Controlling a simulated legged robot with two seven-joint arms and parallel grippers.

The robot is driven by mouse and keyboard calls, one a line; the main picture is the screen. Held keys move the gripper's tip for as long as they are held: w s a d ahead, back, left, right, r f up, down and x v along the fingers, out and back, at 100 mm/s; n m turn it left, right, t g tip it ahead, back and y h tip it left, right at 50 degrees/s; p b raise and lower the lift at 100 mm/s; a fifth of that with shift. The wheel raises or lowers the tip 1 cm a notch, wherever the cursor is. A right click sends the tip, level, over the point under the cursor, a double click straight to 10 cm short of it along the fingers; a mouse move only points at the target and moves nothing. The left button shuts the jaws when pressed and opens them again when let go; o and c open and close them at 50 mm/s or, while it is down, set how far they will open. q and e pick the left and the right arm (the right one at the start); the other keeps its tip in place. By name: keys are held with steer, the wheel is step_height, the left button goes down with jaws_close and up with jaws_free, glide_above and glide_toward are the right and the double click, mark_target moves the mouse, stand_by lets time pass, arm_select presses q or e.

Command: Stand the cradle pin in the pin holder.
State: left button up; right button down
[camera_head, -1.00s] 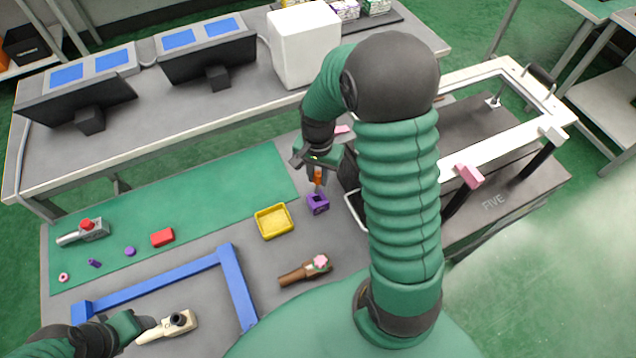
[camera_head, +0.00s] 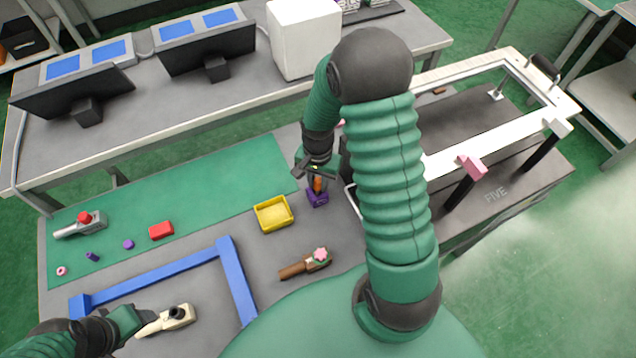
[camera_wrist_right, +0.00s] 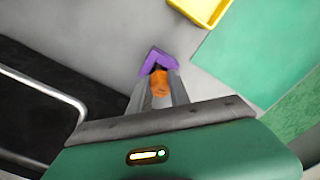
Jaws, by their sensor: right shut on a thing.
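The orange cradle pin (camera_head: 318,184) is upright between the fingers of my right gripper (camera_head: 319,176). In the right wrist view the pin (camera_wrist_right: 159,82) shows between the two grey fingers (camera_wrist_right: 158,92), which are shut on it. The purple pin holder (camera_head: 317,199) stands on the grey table directly below the pin. It also shows in the right wrist view (camera_wrist_right: 152,56), partly hidden by the fingers and pin. The pin's lower end is at the holder's opening; how deep it sits is hidden. My left gripper (camera_head: 143,322) is low at the left, by a beige lever piece; its fingers are unclear.
A yellow tray (camera_head: 273,226) is left of the holder. A brown lever piece (camera_head: 305,265) with a pink knob lies in front. A blue frame (camera_head: 160,266), a red block (camera_head: 161,230) and the beige lever (camera_head: 178,318) lie farther left. A black-sided fixture stands close right of the holder.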

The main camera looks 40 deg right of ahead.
steer(key=shift+f, duration=0.15)
steer(key=shift+f, duration=0.2)
steer(key=c, duration=1.2)
jaws_free()
